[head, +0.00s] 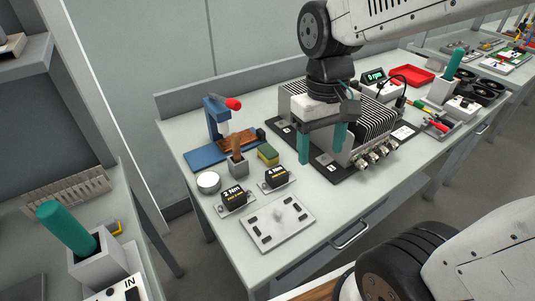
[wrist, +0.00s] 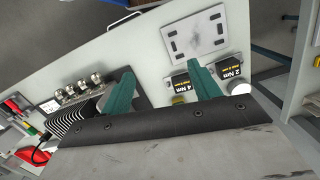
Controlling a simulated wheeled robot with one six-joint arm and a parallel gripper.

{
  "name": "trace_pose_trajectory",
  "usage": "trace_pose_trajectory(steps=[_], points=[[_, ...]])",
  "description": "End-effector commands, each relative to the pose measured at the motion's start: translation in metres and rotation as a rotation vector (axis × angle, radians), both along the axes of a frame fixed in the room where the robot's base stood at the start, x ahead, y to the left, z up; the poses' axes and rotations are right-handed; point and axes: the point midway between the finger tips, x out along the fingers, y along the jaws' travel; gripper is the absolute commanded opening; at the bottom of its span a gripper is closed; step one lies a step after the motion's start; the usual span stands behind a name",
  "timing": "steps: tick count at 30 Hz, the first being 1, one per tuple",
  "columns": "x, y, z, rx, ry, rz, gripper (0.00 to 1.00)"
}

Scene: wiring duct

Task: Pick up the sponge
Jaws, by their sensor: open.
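The sponge (head: 268,154) is a small yellow and green block. In the head view it lies on the table between a small grey cup and the finned metal housing. My gripper (head: 322,150) has two teal fingers and is open and empty. In the head view it hangs in front of the finned housing, to the right of the sponge. In the wrist view the fingers of my gripper (wrist: 164,88) are spread wide apart with nothing between them. A small yellow patch (wrist: 178,100) shows beside the right finger there; I cannot tell whether it is the sponge.
Two black boxes marked 2 Nm (head: 234,198) and 4 Nm (head: 276,177) stand in front of the sponge. A grey cup (head: 238,166) and a blue press (head: 216,122) stand to its left. The finned housing (head: 378,118) is a tall obstacle. A slotted plate (head: 278,222) lies near the front edge.

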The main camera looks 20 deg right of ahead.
Motion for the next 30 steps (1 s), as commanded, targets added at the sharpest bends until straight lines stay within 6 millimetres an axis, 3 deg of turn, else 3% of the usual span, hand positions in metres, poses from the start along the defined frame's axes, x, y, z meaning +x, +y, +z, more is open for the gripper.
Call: trace_pose_trajectory(steps=[12,16,18,30], points=[[0.141,0.016,-0.089,0.009,0.035,0.096,0.62],[0.177,0.019,-0.104,0.012,-0.018,0.124,0.62],[0.196,0.02,-0.098,0.013,-0.081,0.138,0.62],[0.199,0.021,-0.139,0.014,-0.104,0.153,0.62]])
